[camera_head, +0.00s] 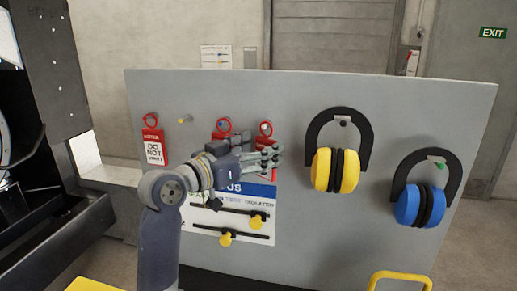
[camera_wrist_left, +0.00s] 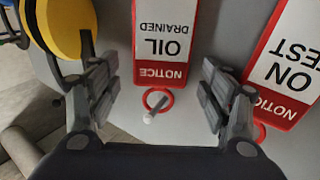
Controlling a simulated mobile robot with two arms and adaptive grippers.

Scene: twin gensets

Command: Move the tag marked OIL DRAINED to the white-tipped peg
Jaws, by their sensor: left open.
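The OIL DRAINED tag (camera_wrist_left: 165,45), white with a red band, hangs by its red ring (camera_wrist_left: 158,100) around a white-tipped peg (camera_wrist_left: 148,119). My left gripper (camera_head: 277,156) is open in front of the board. In the left wrist view its fingers (camera_wrist_left: 160,100) stand apart on either side of the ring and peg, with nothing gripped. My right gripper is not in view.
The ON TEST tag (camera_wrist_left: 290,65) hangs beside it. A DO NOT START tag (camera_head: 153,146) hangs at the far left of the grey board (camera_head: 300,240). A yellow-tipped peg (camera_head: 182,121) is bare. Yellow earmuffs (camera_head: 336,170) and blue earmuffs (camera_head: 420,204) hang on the right.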

